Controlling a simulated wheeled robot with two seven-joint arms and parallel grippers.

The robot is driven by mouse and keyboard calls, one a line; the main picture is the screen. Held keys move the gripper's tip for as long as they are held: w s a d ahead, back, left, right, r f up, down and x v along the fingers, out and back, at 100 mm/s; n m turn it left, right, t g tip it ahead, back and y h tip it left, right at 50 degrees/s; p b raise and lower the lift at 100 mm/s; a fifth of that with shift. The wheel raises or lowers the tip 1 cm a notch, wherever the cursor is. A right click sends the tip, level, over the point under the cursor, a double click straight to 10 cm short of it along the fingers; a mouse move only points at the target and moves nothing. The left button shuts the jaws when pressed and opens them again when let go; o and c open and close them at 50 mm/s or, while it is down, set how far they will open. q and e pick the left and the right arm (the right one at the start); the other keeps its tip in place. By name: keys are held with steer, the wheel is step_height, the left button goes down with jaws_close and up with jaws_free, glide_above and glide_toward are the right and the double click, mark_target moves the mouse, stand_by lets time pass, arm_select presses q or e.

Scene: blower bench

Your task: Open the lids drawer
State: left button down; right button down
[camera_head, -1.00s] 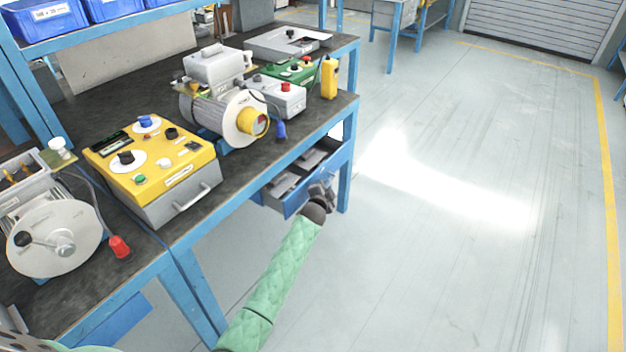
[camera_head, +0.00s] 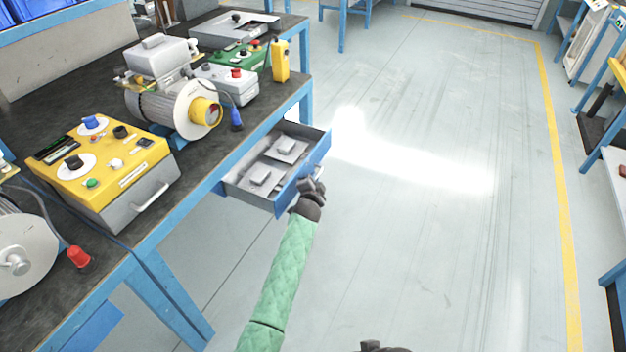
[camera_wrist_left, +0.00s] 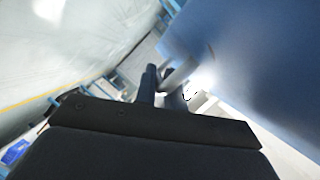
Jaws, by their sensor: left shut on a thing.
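The lids drawer (camera_head: 318,156) is a blue-fronted drawer under the bench top, and it stands well out from the bench. Two grey lids (camera_head: 286,146) lie inside it, each with a raised block. My left gripper (camera_head: 313,187) is at the outer side of the drawer front, shut on the drawer's handle. In the left wrist view the fingers (camera_wrist_left: 160,84) close around the pale handle bar (camera_wrist_left: 182,72), beside the blue drawer front (camera_wrist_left: 240,60). A dark part at the bottom edge of the head view looks like my right gripper (camera_head: 382,347); its fingers cannot be made out.
The bench top (camera_head: 80,85) carries a yellow control box (camera_head: 110,165), a motor (camera_head: 175,105), a grey box (camera_head: 228,85) and a yellow handheld unit (camera_head: 280,62). The floor (camera_head: 430,220) right of the drawer is clear. Other blue-framed furniture stands at the far right.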

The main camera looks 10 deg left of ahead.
arm_select(q)
steer(key=c, duration=1.5)
jaws_free()
arm_select(e)
steer(key=shift+w, duration=0.15)
arm_select(q)
steer(key=shift+s, duration=0.1)
steer(key=v, duration=0.7)
steer(key=shift+s, duration=0.35)
arm_select(e)
steer(key=shift+a+f, duration=0.2)
steer(key=shift+f, duration=0.75)
steer(key=shift+w+r, duration=0.2)
